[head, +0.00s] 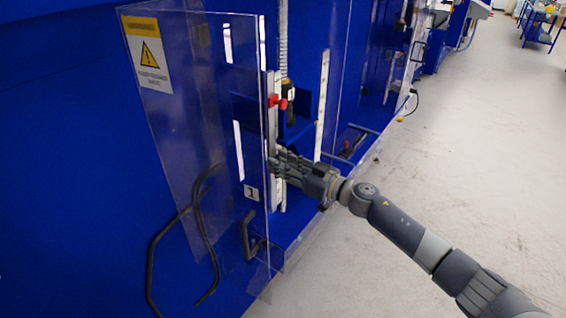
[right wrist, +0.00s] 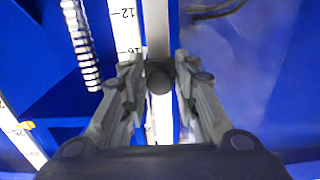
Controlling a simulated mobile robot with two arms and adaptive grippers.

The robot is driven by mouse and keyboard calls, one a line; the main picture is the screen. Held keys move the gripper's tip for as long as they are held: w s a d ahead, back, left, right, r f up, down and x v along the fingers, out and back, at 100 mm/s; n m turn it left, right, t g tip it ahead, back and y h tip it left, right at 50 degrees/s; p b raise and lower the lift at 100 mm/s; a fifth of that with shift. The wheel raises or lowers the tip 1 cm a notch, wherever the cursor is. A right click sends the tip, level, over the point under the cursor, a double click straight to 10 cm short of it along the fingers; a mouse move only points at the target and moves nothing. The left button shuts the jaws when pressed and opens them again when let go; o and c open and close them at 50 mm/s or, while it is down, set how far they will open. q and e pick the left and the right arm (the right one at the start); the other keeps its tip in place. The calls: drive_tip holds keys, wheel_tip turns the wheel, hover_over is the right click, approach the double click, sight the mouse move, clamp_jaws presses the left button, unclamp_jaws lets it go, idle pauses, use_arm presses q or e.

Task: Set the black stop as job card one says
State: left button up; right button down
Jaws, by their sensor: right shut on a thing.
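The black stop (right wrist: 160,78) shows in the right wrist view as a dark round knob on a pale upright rail (right wrist: 156,28). My right gripper (right wrist: 159,68) is shut on the stop, a finger on either side. In the head view my right gripper (head: 277,164) is at the rail, well below a red clamp (head: 277,101), and hides the stop. No job card can be made out. My left gripper is not in view.
Clear guard panels stand around the blue machine; one carries a yellow warning sign (head: 148,55). A label with a 1 (head: 251,193) and a black handle (head: 249,238) are below my gripper. A white hose (right wrist: 80,45) runs beside the scale.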

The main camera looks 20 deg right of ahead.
drive_tip(key=shift+w+r, duration=0.1)
drive_tip(key=shift+r, duration=0.3)
drive_tip(key=c, duration=1.4)
unclamp_jaws()
drive_tip(key=shift+c, duration=0.2)
drive_tip(key=shift+f, duration=0.15)
drive_tip(key=v, duration=1.2)
